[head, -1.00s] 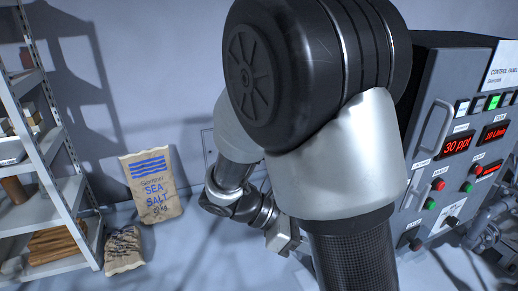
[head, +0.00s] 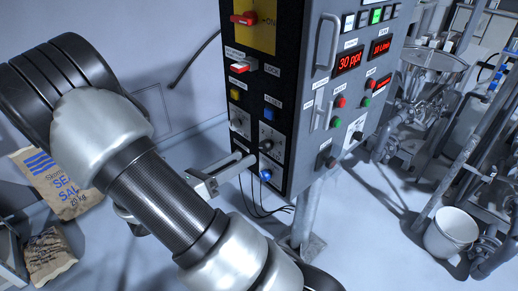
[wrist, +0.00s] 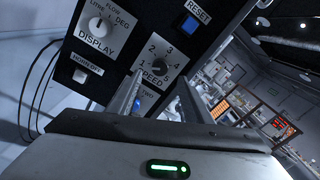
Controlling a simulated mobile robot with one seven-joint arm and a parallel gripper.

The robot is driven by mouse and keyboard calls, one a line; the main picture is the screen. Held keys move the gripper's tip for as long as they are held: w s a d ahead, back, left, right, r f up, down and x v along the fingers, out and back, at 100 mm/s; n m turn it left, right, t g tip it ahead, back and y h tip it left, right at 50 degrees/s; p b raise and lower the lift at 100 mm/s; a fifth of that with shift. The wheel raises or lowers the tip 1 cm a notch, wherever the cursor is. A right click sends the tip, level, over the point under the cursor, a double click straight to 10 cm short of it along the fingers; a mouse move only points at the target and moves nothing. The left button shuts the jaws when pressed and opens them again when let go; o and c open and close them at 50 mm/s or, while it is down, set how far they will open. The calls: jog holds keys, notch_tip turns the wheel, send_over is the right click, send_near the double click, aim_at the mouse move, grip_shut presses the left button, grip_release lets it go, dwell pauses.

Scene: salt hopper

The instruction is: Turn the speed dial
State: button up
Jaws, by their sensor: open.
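In the head view the speed dial (head: 267,144) is low on the cabinet's dark side, below the blue reset button (head: 269,113). My gripper (wrist: 158,98) is open, its two fingers pointing toward the dial. In the head view my gripper (head: 240,163) is close to the panel, at the dial's lower left; I cannot tell whether it touches.
The display dial (wrist: 98,27) sits close beside the speed dial. A blue button (head: 265,175) is below it, and black cables (head: 258,205) hang under the cabinet. A red-handled switch (head: 241,67) juts out above.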

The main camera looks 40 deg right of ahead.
aim_at(263, 148)
jog(key=d, duration=0.7)
jog(key=shift+w+d, duration=0.15)
jog(key=shift+d, duration=0.15)
jog(key=c, duration=1.1)
jog(key=shift+o, duration=0.2)
jog(key=shift+m, duration=0.4)
jog(key=m+b, duration=0.2)
jog(key=m, duration=0.3)
jog(key=m+b, duration=0.3)
jog(key=m, duration=0.2)
jog(key=shift+m, duration=0.4)
